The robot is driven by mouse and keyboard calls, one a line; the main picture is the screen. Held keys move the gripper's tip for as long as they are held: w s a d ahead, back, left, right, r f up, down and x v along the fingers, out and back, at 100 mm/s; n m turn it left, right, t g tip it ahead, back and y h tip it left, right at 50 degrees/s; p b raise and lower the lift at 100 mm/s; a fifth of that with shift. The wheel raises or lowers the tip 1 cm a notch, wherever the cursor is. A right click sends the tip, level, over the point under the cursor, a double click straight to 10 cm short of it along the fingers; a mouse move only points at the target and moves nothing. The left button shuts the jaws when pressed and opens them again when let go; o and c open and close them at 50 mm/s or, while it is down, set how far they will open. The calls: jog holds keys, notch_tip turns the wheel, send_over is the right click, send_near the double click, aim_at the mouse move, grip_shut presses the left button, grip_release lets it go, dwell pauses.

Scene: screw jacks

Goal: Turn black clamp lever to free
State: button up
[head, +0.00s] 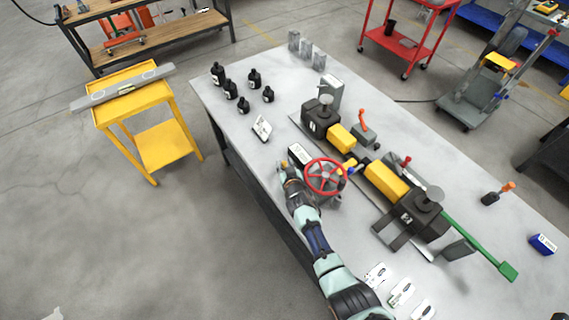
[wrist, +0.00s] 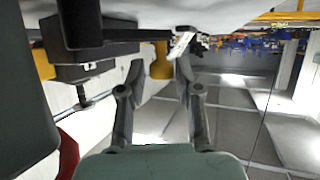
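My gripper (head: 289,178) is at the table's near edge, just left of the red handwheel (head: 325,177). In the wrist view my gripper (wrist: 160,75) has its two fingers apart with nothing between the tips. Beyond them shows a yellow rounded part (wrist: 161,61). A black bar (wrist: 135,35) runs sideways from a dark block towards that part; it may be the black clamp lever, but I cannot tell. In the head view no black clamp lever stands out clearly around the handwheel. The red rim shows at lower left in the wrist view (wrist: 66,155).
Two dark screw-jack units (head: 320,117) (head: 412,218) with yellow blocks stand along the table. A green bar (head: 480,245) extends from the right one. Black bottles (head: 230,89) and a small display stand (head: 262,128) are at far left. The table's near left part is clear.

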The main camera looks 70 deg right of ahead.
jog(key=shift+o, duration=0.8)
jog(key=v, duration=1.2)
